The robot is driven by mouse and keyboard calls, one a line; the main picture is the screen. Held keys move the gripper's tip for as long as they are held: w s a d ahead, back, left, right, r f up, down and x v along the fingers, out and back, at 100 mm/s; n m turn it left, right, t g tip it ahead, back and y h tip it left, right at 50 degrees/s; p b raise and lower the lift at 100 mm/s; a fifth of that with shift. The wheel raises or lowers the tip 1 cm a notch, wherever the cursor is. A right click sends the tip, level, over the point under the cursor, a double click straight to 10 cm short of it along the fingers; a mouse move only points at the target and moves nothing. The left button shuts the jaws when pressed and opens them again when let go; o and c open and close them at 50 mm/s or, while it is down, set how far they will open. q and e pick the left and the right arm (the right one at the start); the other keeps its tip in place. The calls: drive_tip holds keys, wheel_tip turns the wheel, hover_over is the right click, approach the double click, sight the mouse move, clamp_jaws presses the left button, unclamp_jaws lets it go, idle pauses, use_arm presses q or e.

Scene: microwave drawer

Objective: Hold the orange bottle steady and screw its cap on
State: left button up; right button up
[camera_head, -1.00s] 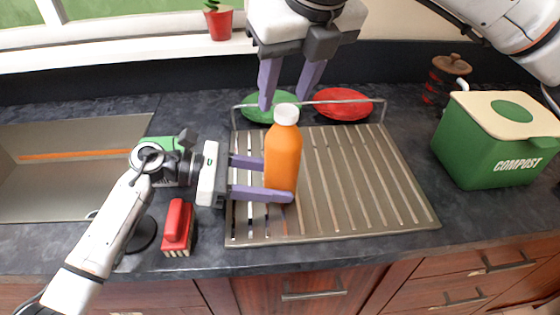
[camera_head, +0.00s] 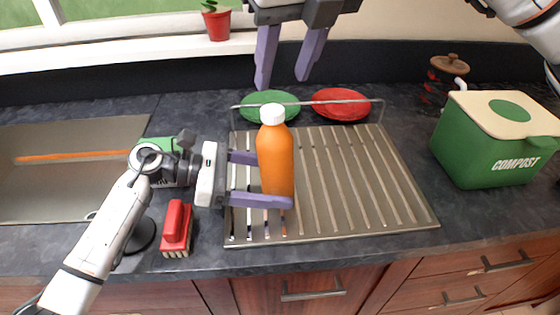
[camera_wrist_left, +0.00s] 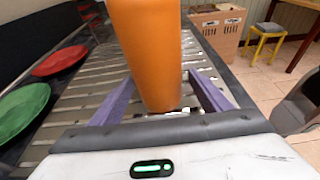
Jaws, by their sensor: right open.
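The orange bottle (camera_head: 274,160) stands on the slatted drying rack, its top leaning slightly left in the head view. Its white cap (camera_head: 272,115) sits on the neck; how tightly cannot be told. My left gripper (camera_head: 276,180) has its purple fingers on both sides of the bottle's lower body. In the left wrist view, the bottle (camera_wrist_left: 158,50) is between the fingers with small gaps, so the jaws look open. My right gripper (camera_head: 284,84) is open and empty, pointing down above and behind the cap. The cap is out of the left wrist view.
The metal rack (camera_head: 400,195) has free room right of the bottle. Green (camera_head: 255,103) and red (camera_head: 342,103) plates lie behind it. A green compost bin (camera_head: 480,155) stands right. A red brush (camera_head: 177,225) lies near the sink (camera_head: 60,190), left of the rack.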

use_arm(q)
drive_tip(key=v, duration=1.2)
idle(0.4)
